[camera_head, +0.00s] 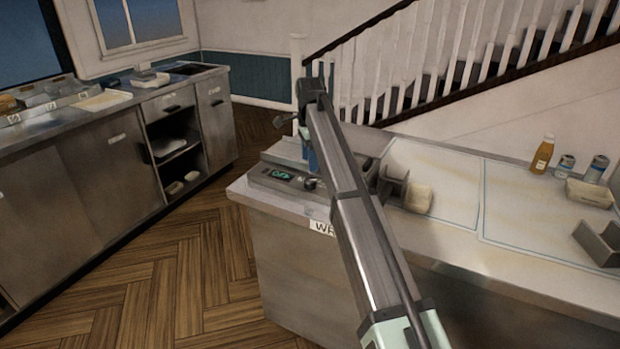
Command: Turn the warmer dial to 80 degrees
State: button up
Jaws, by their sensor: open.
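The warmer (258,174) is a low grey metal unit at the left end of the right-hand counter. Its front has a small dark display (283,175) with green characters, too small to read surely. A small round dark knob (311,184), which looks like the dial, sits just right of the display, close beside my arm. I cannot read its setting. My arm crosses in front of the warmer's right part. My gripper (287,121), open, shows as dark parts above the warmer, apart from the knob. My arm partly hides its fingers.
The counter holds a grey holder (393,187), a pale block (418,198), an amber bottle (542,154), two cans, a pale tub (589,193) and another grey holder (598,243). A steel counter (90,125) stands left, with open wooden floor (190,270) between. A stair railing rises behind.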

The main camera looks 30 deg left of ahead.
aim_at(310, 180)
notch_tip(310, 180, down, 7)
jog(key=shift+f, duration=0.15)
dwell(0.4)
jog(key=c, duration=1.1)
jog(key=shift+o, duration=0.2)
jog(key=shift+n, duration=0.3)
jog(key=n, duration=0.4)
jog(key=shift+s+n, duration=0.1)
jog(key=shift+n, duration=0.2)
jog(key=n, duration=0.5)
jog(key=shift+n, duration=0.4)
